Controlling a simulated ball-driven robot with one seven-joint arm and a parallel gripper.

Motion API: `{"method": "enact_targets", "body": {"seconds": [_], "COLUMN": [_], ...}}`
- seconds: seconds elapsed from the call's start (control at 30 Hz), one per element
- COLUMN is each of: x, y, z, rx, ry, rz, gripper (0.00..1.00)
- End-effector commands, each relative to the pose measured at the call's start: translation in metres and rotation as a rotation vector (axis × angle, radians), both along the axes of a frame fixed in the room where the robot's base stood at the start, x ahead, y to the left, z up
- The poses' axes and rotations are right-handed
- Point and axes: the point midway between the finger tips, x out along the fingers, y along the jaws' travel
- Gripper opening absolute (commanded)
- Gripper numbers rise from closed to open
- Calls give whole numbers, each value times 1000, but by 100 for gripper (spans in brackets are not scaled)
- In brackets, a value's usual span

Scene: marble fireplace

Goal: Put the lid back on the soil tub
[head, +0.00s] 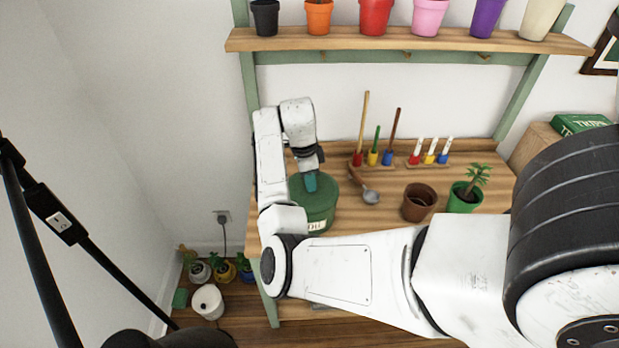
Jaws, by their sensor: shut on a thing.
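The soil tub (321,217) is green with a partly visible white label and stands upright at the left end of the wooden potting bench. Its green lid (327,190) covers the top of the tub; I cannot tell whether it is fully seated. My gripper (311,183) points down over the lid and is shut at its middle, on the lid's handle or knob. The fingertips and the left side of the tub are partly hidden by my arm.
A shelf of coloured pots (375,18) hangs above. The bench between trowel and brown pot is clear.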

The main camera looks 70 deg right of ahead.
Motion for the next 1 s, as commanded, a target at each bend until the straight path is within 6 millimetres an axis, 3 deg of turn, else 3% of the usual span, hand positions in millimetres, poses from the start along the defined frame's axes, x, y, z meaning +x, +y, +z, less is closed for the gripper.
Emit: {"method": "enact_targets", "body": {"seconds": [0.97,1.0], "x": [0,0], "y": [0,0], "z": [-1,-1], "rx": [0,0], "ry": [0,0], "rz": [0,0], "gripper": [0,31]}}
